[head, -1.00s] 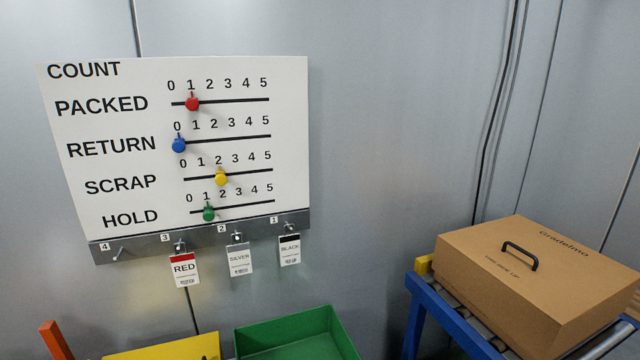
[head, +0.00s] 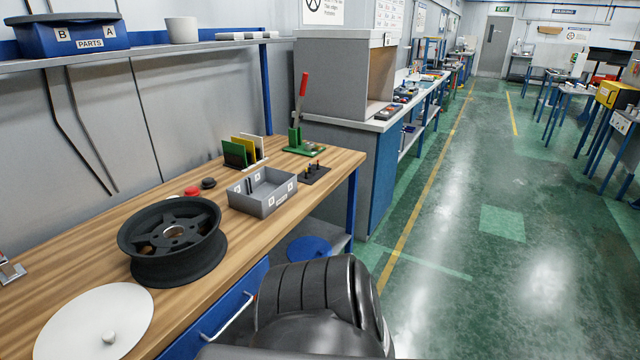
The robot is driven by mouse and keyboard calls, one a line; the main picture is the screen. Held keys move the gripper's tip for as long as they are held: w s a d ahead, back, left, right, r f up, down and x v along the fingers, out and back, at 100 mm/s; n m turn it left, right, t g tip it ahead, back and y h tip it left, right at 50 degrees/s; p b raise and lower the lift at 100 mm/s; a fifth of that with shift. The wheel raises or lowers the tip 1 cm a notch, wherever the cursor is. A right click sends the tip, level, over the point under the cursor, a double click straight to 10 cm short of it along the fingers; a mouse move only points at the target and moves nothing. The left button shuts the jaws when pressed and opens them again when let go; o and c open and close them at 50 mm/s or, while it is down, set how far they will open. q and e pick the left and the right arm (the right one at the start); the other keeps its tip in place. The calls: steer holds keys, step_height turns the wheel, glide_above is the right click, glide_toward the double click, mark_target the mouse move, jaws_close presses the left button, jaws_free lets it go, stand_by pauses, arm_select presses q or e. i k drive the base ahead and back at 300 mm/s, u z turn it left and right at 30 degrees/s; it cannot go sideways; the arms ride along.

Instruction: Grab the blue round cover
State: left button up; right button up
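A blue round cover (head: 309,248) lies low beside the right end of the wooden workbench (head: 60,235), below its top, on what looks like a grey lower shelf. It is a flat disc with a small raised middle. The black ribbed shape in front hides part of its near edge. Neither of my grippers shows in the head view, so I see nothing held.
A black wheel (head: 174,232), a white round cover (head: 100,325) with a knob and a grey bin (head: 262,193) stand on the bench. A black ribbed shape (head: 315,300), perhaps a chair, blocks the front. The green floor (head: 470,280) at right is clear.

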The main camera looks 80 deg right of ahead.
mark_target(305, 248)
steer(key=z, duration=3.8)
steer(key=i, duration=3.4)
steer(key=u, duration=2.45)
